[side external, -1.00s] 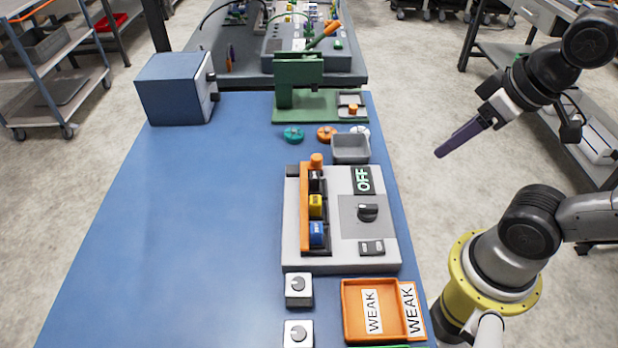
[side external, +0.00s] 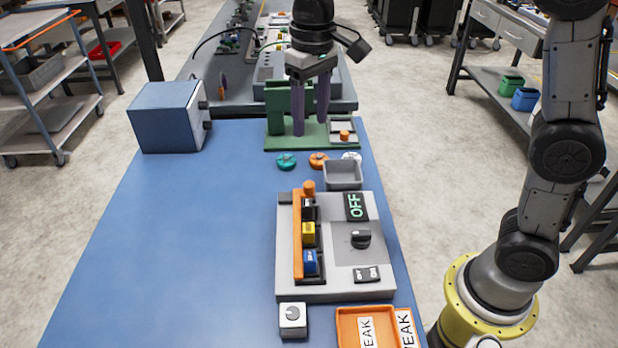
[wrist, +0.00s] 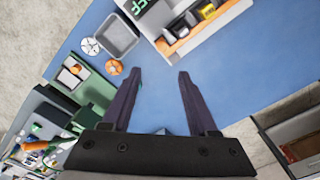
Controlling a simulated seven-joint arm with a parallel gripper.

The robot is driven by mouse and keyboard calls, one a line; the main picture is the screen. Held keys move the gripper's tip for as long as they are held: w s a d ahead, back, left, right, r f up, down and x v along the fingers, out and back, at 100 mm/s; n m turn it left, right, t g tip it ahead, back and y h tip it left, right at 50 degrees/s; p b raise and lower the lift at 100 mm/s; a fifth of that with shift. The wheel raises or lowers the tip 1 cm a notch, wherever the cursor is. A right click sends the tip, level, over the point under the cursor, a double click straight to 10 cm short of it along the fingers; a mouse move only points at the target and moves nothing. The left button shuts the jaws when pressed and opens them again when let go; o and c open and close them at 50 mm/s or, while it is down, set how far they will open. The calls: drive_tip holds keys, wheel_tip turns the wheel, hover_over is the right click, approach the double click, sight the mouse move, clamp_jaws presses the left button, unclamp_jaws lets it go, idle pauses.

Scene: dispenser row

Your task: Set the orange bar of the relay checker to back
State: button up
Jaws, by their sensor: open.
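The relay checker (side external: 347,282) is a grey box on the blue table, with OFF on its small display (side external: 356,207). Its orange bar (side external: 297,250) runs along the left side of a slot holding black, yellow (side external: 309,233) and blue (side external: 310,262) blocks. An orange knob (side external: 309,187) stands at the bar's far end. In the wrist view, part of the orange bar (wrist: 207,31) shows at the top. My gripper (side external: 311,127) is open and empty, fingers down, beyond the checker in front of the green stand. Both fingers show in the wrist view (wrist: 160,71).
A green stand (side external: 277,100) and a grey bin (side external: 343,176) lie beyond the checker, with small round teal (side external: 286,161) and orange (side external: 318,160) pieces. A blue box (side external: 165,118) stands at far left. An orange tray (side external: 345,320) is nearer. The table's left side is clear.

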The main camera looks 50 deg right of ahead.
sight(308, 184)
drive_tip(key=f, duration=1.4)
drive_tip(key=shift+a+f, duration=0.2)
drive_tip(key=shift+f, duration=0.15)
clamp_jaws()
drive_tip(key=shift+r, duration=0.1)
idle(0.8)
